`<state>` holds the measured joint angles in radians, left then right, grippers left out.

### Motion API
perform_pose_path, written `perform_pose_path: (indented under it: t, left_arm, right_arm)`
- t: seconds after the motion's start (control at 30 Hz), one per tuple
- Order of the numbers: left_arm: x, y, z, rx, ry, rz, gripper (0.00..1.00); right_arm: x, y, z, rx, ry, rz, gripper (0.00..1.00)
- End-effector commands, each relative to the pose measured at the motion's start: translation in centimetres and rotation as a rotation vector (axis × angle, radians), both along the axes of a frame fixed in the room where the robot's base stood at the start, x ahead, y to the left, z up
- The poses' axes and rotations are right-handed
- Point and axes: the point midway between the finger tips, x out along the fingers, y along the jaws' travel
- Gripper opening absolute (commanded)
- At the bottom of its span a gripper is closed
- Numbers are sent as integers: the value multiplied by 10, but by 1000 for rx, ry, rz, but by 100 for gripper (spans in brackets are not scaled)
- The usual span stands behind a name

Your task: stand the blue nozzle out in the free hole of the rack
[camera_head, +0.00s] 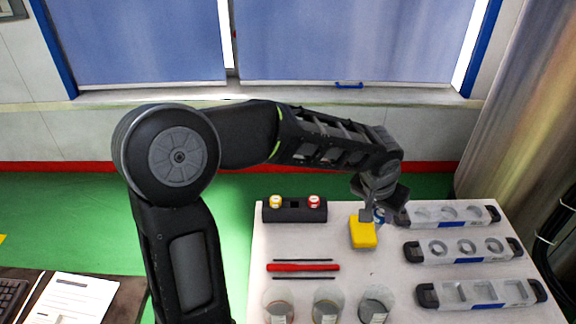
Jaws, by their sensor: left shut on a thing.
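The black rack (295,215) stands at the back left of the white table. A yellow-topped nozzle (276,202) is in its left hole and a red-topped nozzle (314,202) in its right hole. The middle hole between them shows dark and empty. My left gripper (372,213) is right of the rack, over the back of the table, pointing down. It is shut on the blue nozzle (379,215), of which only a small blue part shows beside the fingers. The rest is hidden by the gripper. My right gripper is not in view.
A yellow block (363,233) is just in front of my left gripper. Three mould trays (460,249) lie at the right. A red tool (303,267) between two dark rods lies at the middle left, with three clear cups (326,308) in front.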

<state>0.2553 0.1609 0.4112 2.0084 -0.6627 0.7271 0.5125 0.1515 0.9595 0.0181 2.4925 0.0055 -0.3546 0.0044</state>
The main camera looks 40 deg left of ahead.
Motion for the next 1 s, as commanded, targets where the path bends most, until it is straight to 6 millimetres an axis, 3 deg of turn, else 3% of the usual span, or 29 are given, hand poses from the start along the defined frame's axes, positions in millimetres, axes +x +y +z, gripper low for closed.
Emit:
perform_pose_path:
  t: [0.17,0.27,0.37,0.47,0.7,0.83,1.0]
  left_arm:
    - [0,2,0,0,0,4,0]
    - [3,14,-2,0,1,23,0]
    - [6,40,-4,1,4,63,0]
    - [9,80,-7,0,7,123,0]
    - [1,190,-9,3,7,276,0]
    - [-8,228,-7,5,4,323,0]
    - [-13,244,-5,6,3,343,0]
  right_arm:
    - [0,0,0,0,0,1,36]
    - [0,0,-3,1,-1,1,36]
    - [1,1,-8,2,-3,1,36]
    - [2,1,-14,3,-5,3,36]
    - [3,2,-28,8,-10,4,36]
    - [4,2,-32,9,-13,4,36]
    - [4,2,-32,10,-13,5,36]
